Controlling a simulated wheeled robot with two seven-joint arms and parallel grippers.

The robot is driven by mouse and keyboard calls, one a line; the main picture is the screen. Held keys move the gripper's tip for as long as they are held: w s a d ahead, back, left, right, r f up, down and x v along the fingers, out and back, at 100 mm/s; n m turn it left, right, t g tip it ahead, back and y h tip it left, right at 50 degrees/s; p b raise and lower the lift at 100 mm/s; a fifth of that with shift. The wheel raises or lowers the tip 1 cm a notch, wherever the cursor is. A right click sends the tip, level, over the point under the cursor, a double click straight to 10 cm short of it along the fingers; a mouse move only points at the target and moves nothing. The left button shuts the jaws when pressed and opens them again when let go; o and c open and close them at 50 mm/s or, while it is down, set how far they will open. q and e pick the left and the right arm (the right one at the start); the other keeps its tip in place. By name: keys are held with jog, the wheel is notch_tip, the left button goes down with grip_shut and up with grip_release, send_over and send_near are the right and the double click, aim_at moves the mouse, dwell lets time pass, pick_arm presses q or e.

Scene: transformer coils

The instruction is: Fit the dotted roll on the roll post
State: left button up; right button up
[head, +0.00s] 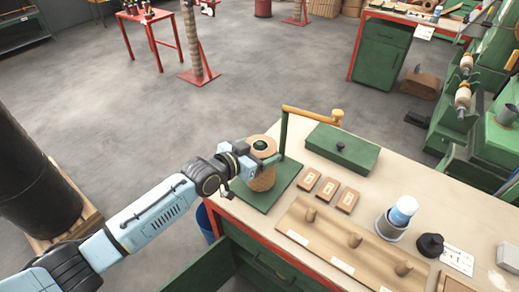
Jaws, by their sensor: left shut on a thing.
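A tan roll (262,182) stands upright at the far left corner of the workbench, over a green base plate (284,190). Its ring-shaped top shows a dark green centre, which looks like the top of the roll post (261,145) inside the core. My left gripper (262,161) is shut on the upper part of the roll and hides part of its side. I cannot tell whether the roll's bottom touches the plate, and its dots are too small to make out. My right gripper is not in view.
A green upright with a wooden crank arm (308,114) stands close behind the roll. A green lidded box (343,151), three small labelled blocks (328,189), a pegged wooden board (332,243) and a cup with a bottle (391,225) fill the bench to the right.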

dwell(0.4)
pick_arm(q)
jog(key=o, duration=1.9)
jog(key=shift+o, duration=0.3)
jog(key=shift+f, duration=0.25)
jog(key=p+v, duration=0.1)
jog(key=v, duration=1.2)
jog(key=shift+s+r+p, duration=0.15)
jog(key=shift+r+p, duration=0.15)
jog(key=shift+p, duration=0.05)
jog(key=shift+a, duration=0.1)
